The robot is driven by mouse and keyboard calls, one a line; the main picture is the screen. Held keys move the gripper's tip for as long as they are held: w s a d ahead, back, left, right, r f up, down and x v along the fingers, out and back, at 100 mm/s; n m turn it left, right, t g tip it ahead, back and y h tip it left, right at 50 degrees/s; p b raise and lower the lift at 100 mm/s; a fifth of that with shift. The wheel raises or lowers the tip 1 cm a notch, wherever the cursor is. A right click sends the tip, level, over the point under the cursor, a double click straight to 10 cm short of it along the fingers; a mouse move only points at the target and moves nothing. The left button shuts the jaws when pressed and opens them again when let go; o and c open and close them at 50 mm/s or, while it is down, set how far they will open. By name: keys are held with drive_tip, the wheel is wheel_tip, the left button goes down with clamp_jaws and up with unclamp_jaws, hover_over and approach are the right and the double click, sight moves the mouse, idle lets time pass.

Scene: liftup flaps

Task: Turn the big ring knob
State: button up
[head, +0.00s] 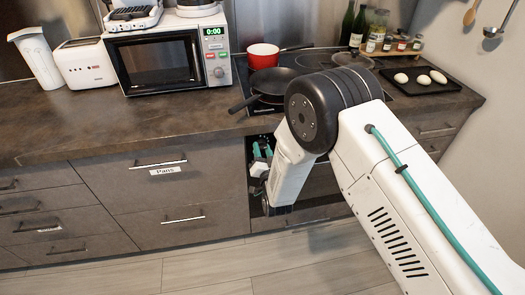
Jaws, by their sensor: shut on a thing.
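My gripper (261,158) is at the upper left of the black oven front, below the hob. It is small in the head view and partly covered by my own arm, with teal and pale parts showing. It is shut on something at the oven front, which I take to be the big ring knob. The knob itself is hidden behind the gripper and my wrist, so I cannot see its angle. The oven front (318,182) shows only in part to the right of my arm.
A black pan (277,82) and a red pot (263,56) stand on the hob above. The microwave (165,60) is at left on the dark counter (130,118). Drawers (150,190) line the left front. A tray (421,84) with eggs is at right.

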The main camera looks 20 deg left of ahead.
drive_tip(key=shift+m, duration=0.7)
drive_tip(key=o, duration=1)
drive_tip(key=shift+c, duration=0.2)
drive_tip(key=v, duration=0.7)
drive_tip(key=shift+s+d, duration=0.2)
drive_tip(key=shift+s, duration=0.15)
drive_tip(key=shift+f, duration=0.1)
